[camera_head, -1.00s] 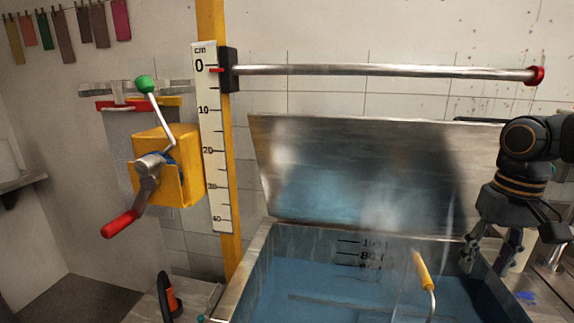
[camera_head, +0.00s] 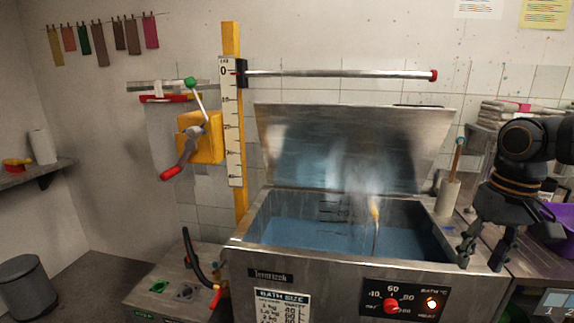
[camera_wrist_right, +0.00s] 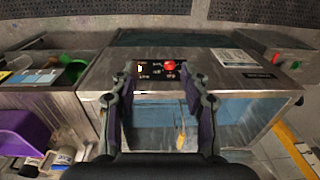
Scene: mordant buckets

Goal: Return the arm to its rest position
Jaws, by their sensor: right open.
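My right gripper (camera_head: 482,252) hangs at the right of the head view, in front of the right end of the steel bath (camera_head: 262,272). It is open with nothing between its fingers. It also shows in the right wrist view (camera_wrist_right: 160,98), with its two fingers apart over the bath's front and blue liquid. My right arm comes in from the right edge of the head view. My left gripper is not in view.
The bath's lid (camera_head: 350,145) stands open behind, with steam over the liquid. A yellow-handled tool (camera_head: 375,210) stands in the bath. A yellow crank box (camera_head: 198,140) and measuring post are at left. A purple container (camera_wrist_right: 27,135) is near my right gripper.

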